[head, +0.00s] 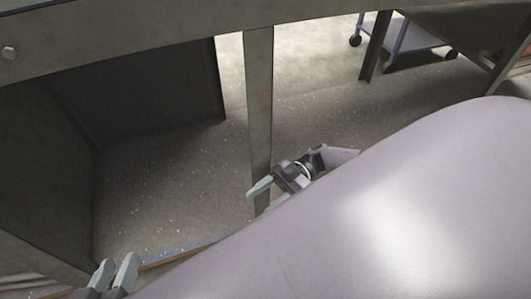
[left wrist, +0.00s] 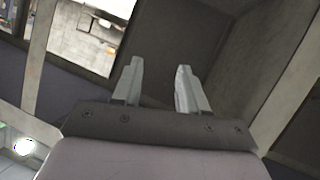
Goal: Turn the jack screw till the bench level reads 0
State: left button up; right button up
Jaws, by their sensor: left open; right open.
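I cannot make out the jack screw or the bench level's reading in either view. A grey metal frame, perhaps the bench's, shows in the head view as a top beam (head: 130,42) and an upright leg (head: 258,100). My left gripper (head: 117,274) is at the lower left of the head view, open and empty. In the left wrist view its two fingers (left wrist: 159,84) stand apart with nothing between them. My right gripper (head: 261,197) is open beside the lower part of the upright leg; whether it touches the leg is unclear.
A dark boxy panel (head: 150,90) stands behind the frame at left. A blue-grey wheeled cart (head: 415,38) stands at the back right. Speckled floor (head: 180,185) lies open between them. My own lilac arm covers much of the lower right.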

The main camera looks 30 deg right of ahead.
pick_arm(q)
jog(key=shift+s+a+r+m+y+p, duration=0.2)
jog(key=shift+a+y+p, duration=0.15)
jog(key=shift+a+p, duration=0.25)
jog(key=shift+s+a+r+m+y+p, duration=0.15)
jog(key=shift+s+a+r+y+p, duration=0.2)
jog(key=shift+a+p, duration=0.3)
jog(key=shift+s+a+r+m+y+p, duration=0.15)
jog(key=shift+a+y+p, duration=0.25)
jog(key=shift+a+p, duration=0.2)
pick_arm(e)
notch_tip(320, 180, up, 8)
pick_arm(q)
jog(key=shift+f, duration=0.1)
